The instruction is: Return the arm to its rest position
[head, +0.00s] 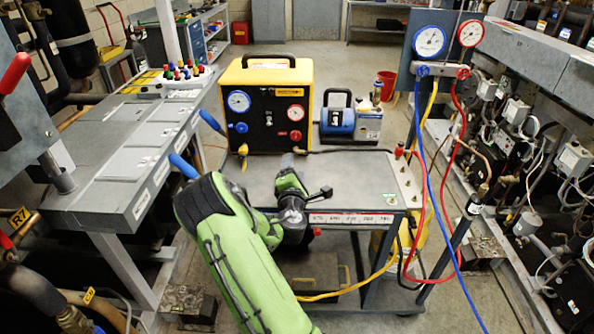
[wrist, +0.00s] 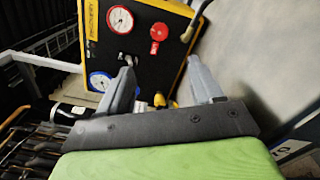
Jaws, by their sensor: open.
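My green arm reaches up from the bottom of the head view over the near part of the grey cart top (head: 345,180).
A blue and white pump (head: 350,120) stands at the cart's back right. Blue, yellow and red hoses hang from the gauge manifold (head: 443,70) on the right. A grey workbench (head: 135,165) stands left. A piped compressor rack (head: 510,130) is right.

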